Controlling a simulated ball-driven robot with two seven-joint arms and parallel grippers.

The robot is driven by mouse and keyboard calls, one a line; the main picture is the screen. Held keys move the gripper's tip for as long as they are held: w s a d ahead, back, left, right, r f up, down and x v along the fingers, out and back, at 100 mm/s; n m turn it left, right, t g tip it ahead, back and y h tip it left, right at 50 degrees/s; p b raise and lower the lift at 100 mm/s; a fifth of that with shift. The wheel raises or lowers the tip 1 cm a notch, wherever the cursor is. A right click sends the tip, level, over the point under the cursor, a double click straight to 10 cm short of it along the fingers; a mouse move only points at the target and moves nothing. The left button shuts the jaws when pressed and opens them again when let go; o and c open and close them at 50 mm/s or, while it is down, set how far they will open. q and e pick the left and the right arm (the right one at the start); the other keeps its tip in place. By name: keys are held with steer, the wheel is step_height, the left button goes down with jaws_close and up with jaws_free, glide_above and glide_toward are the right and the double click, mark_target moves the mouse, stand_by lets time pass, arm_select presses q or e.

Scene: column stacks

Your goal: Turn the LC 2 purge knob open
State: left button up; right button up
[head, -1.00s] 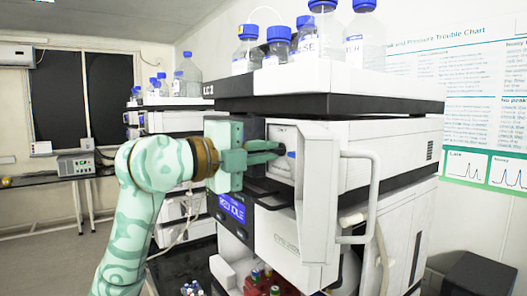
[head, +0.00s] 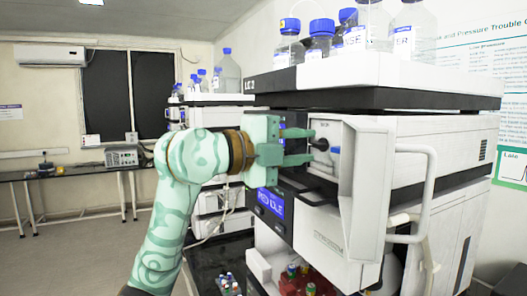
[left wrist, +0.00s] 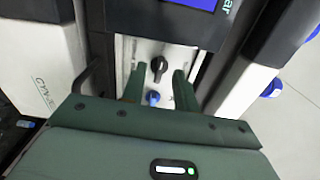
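The LC 2 stack (head: 300,96) stands right of centre in the head view. A black knob (head: 320,144) sits on its light front panel, inside an opened cover; it also shows in the left wrist view (left wrist: 158,66). A smaller blue knob (left wrist: 152,98) is beside it. My left gripper (head: 311,146) is open, its two fingers pointing at the panel. In the left wrist view, the fingertips (left wrist: 159,74) lie on either side of the black knob, with gaps visible. I cannot tell whether the tips reach around it in depth. My right gripper is out of view.
A white cover door (head: 365,190) with a handle (head: 430,190) stands out on the right of the panel. A blue display (head: 270,203) is below the gripper. Blue-capped bottles (head: 321,40) stand on top. A red tray (head: 305,283) of vials is below.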

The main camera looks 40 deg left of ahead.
arm_select(q)
steer(key=b+v, duration=0.4)
steer(key=v, duration=1.1)
